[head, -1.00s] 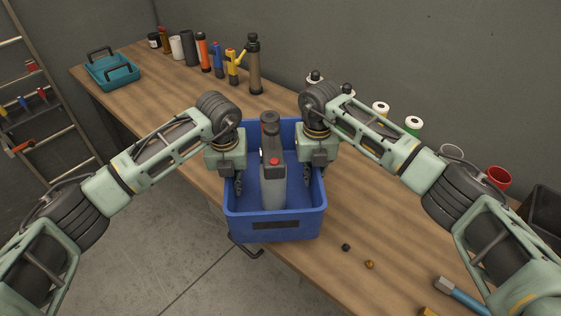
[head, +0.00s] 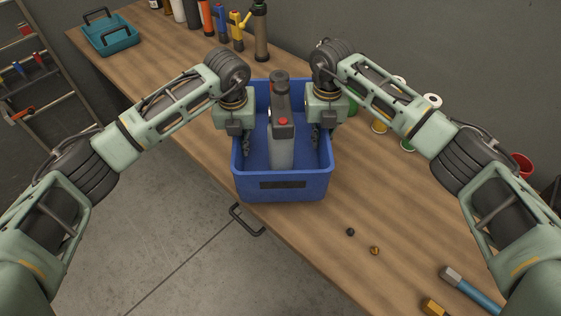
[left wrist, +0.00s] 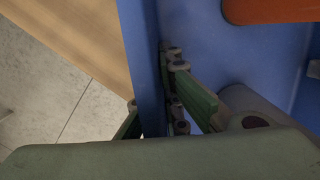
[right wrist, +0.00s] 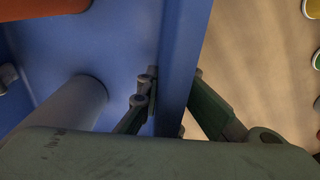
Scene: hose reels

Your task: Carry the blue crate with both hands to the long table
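The blue crate (head: 316,186) is over the long wooden table (head: 185,110), near its front edge. I cannot tell whether its base touches the tabletop. A grey bottle-like tool (head: 282,150) with a dark top and a red button stands in it. My left gripper (head: 247,145) is shut on the crate's left wall; in the left wrist view one finger is inside the wall (left wrist: 145,70) and one outside. My right gripper (head: 316,135) is shut on the right wall; the right wrist view shows fingers on both sides of that wall (right wrist: 184,60).
A teal tray (head: 112,42) stands at the table's far left end. Several bottles, including a brown one (head: 260,32), line the back. A black handle (head: 246,220) juts out below the table edge.

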